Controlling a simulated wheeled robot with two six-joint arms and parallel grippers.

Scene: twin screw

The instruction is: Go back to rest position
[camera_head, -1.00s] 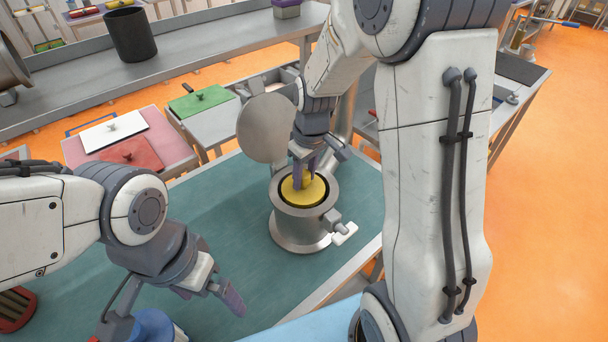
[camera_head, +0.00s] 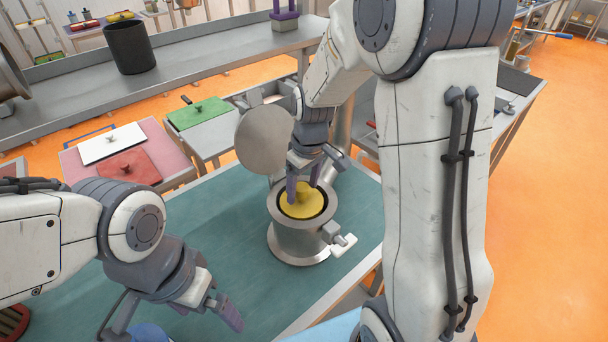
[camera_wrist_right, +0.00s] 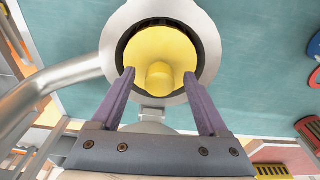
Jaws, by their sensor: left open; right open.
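My right gripper (camera_head: 303,186) is open just above a steel cylindrical vessel (camera_head: 300,242) on the teal table. A yellow disc with a knob (camera_head: 311,207) sits inside the vessel's mouth.
The teal table (camera_head: 215,225) is clear between my two grippers. A shelf behind holds a black cup (camera_head: 129,47). Side tables carry a white board (camera_head: 113,144), a red board (camera_head: 128,167) and a green board (camera_head: 199,112). A clamp handle (camera_head: 343,244) sticks out from the vessel.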

